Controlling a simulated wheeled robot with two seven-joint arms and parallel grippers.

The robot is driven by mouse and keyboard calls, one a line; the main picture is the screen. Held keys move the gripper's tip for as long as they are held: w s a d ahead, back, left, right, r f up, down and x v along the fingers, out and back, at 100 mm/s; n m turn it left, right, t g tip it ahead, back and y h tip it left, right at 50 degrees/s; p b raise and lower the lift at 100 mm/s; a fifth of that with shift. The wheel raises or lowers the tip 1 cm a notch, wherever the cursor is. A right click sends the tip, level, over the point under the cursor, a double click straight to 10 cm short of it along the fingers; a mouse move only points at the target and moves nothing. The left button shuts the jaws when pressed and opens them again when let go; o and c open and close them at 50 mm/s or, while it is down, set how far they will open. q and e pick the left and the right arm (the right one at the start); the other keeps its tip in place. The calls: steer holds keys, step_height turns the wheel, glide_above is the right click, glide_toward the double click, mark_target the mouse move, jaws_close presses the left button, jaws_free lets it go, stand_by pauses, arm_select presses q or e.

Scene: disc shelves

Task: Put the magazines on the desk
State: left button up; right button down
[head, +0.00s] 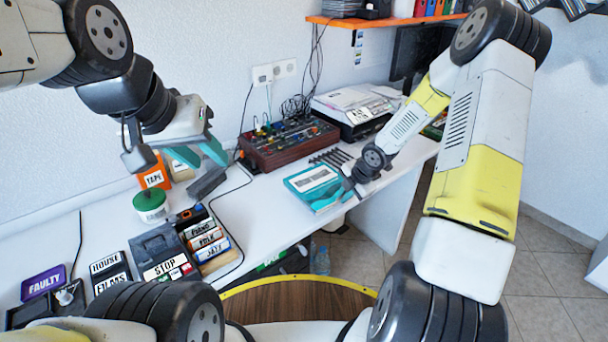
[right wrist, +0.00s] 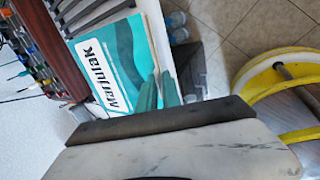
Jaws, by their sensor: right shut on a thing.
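A teal and white magazine (head: 310,181) is at the front edge of the white desk (head: 262,205), in front of the dark red mixer. In the right wrist view the magazine (right wrist: 112,62) shows large lettering on its cover. My right gripper (head: 346,192) is shut on the magazine's right edge; its teal fingers (right wrist: 159,92) sit either side of that edge. Whether the magazine lies fully flat on the desk or slightly above it, I cannot tell. My left gripper (head: 200,153) is open and empty above the left part of the desk, over the green tin.
The mixer (head: 288,142) and a grey-white machine (head: 352,108) stand behind the magazine. A green tin (head: 151,206), orange tape box (head: 154,175), labelled cassettes (head: 208,240) and a purple sign (head: 43,282) crowd the left.

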steer(key=shift+w+a+r, duration=0.2)
steer(key=shift+r, duration=0.1)
steer(key=shift+a+n, duration=0.3)
steer(key=shift+a, duration=0.05)
steer(key=a, duration=0.5)
steer(key=s+a+f, duration=0.1)
steer(key=a, duration=0.9)
steer(key=shift+s+a+f, duration=0.25)
steer(key=shift+s+f, duration=0.05)
steer(key=shift+s, duration=0.05)
steer(key=shift+d+f, duration=0.1)
steer(key=shift+f, duration=1.6)
steer(key=c, duration=1.5)
jaws_free()
steer(key=shift+f, duration=0.1)
